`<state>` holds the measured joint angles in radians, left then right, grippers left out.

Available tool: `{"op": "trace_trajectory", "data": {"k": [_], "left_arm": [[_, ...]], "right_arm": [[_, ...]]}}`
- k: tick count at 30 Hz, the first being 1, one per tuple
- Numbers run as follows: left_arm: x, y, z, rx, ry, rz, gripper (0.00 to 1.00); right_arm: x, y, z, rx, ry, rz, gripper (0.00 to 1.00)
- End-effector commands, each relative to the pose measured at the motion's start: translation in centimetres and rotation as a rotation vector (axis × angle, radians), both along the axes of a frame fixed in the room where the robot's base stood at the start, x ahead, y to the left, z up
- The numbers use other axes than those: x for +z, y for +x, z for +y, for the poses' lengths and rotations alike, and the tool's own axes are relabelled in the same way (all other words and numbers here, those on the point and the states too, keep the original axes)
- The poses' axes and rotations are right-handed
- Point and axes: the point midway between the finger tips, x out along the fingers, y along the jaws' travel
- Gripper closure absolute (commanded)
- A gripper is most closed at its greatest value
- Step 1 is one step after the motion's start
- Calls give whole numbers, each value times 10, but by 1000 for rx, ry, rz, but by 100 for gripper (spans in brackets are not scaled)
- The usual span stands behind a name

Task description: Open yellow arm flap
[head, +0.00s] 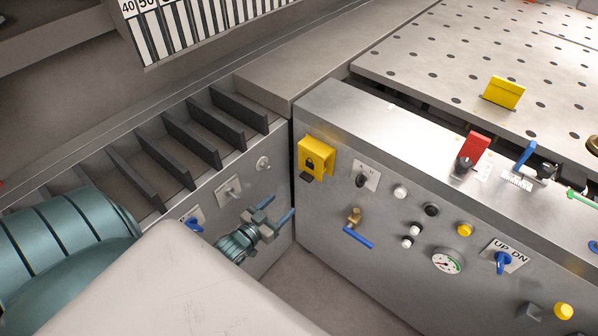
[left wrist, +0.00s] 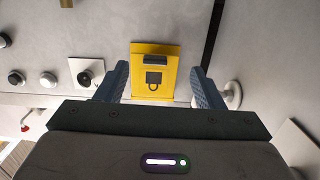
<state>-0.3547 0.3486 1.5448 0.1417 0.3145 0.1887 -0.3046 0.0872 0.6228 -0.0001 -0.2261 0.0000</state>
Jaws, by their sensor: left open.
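A yellow flap with a black padlock mark (head: 315,158) is mounted on the front of the steel control panel, near its left corner. It looks closed, with a dark tab at its lower edge. My left gripper (head: 280,207) is open and empty, below and left of the flap in the head view. In the left wrist view the yellow flap (left wrist: 154,73) appears upside down between the two blue-grey fingers. The fingers look apart from it; the exact distance cannot be told. My right gripper is not in view.
A red switch cover (head: 473,147) and another yellow piece (head: 504,92) stand above. A side panel meets the control panel at a corner.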

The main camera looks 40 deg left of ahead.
Motion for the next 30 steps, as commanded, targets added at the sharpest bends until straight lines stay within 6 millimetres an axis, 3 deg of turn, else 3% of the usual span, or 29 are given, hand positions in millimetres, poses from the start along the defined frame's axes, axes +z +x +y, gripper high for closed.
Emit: {"op": "trace_trajectory", "data": {"k": [1,4,14,23,30], "left_arm": [[18,3,-2,-12,-6,-37,38],[31,8,-5,-23,-13,-71,38],[27,56,-9,-24,-12,-78,38],[26,89,-11,-23,-11,-75,38],[29,93,-10,-21,-12,-72,38]], "right_arm": [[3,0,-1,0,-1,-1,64],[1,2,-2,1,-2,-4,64],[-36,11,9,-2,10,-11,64],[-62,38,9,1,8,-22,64],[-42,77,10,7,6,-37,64]]}}
